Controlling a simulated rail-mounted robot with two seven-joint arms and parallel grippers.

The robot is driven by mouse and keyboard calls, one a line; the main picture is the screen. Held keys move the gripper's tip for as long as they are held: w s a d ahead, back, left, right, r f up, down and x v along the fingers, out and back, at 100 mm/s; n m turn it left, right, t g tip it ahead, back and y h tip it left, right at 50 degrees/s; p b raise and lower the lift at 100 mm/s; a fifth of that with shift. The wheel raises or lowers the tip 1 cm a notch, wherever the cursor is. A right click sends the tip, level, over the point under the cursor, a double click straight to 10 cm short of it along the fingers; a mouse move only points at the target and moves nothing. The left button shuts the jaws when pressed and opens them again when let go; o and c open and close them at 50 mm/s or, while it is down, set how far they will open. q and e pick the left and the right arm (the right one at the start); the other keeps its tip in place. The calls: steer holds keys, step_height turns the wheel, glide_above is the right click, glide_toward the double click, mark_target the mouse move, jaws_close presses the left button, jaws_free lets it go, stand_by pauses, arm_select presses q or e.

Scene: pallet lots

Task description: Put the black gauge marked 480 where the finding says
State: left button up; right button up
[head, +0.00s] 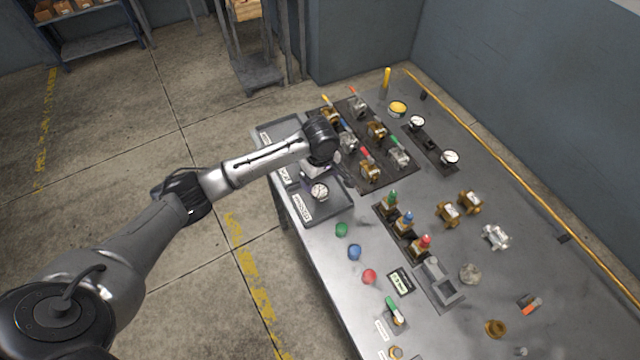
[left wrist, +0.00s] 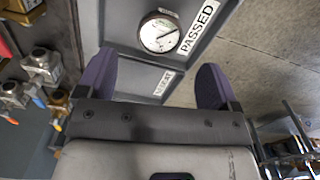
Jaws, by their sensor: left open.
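A round gauge (head: 319,191) with a white dial and dark rim lies in the near section of a grey tray (head: 333,208) at the table's left edge. In the left wrist view the gauge (left wrist: 158,34) lies beside a label reading PASSED (left wrist: 198,27). Two more white-dialled gauges (head: 417,122) (head: 451,157) sit on a black strip at the back. I cannot read 480 on any gauge. My left gripper (head: 316,172) is over the tray, just beyond the gauge; its purple fingers (left wrist: 156,80) are apart with nothing between them. My right gripper is not in view.
A dark board with several valves (head: 370,171) stands right of my left gripper. A small dark sign with pale green lettering (head: 401,281), too small to read, lies near the coloured caps. A grey fixture (head: 440,287) and loose brass fittings (head: 447,212) lie farther right.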

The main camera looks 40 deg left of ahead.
arm_select(q)
steer(key=shift+r, duration=1.35)
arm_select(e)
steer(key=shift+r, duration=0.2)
